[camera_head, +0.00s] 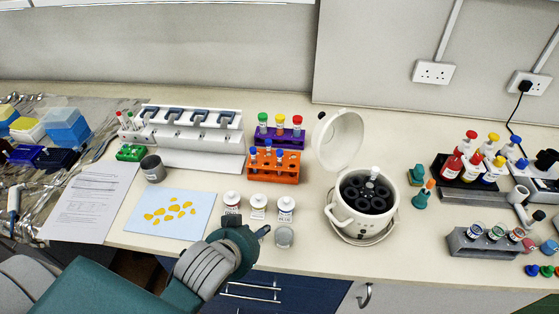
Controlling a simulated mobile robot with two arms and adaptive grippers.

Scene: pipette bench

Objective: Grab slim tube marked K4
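No marking K4 is readable at this size, so I cannot tell which tube it is. Tubes with green, yellow and red caps stand in a purple rack (263,140). Slim tubes (126,124) with red and white tops stand by a small green rack (130,153) at the left. A white-capped tube (374,174) stands upright in the open centrifuge (340,214). My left gripper (264,231) is low at the counter's front edge, apart from the racks; its finger opening is unclear. My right gripper is out of view.
A blue mat (170,213) with yellow pieces lies left. A white pipette stand (190,133) is behind. Bottles and a grey rack (488,245) fill the right.

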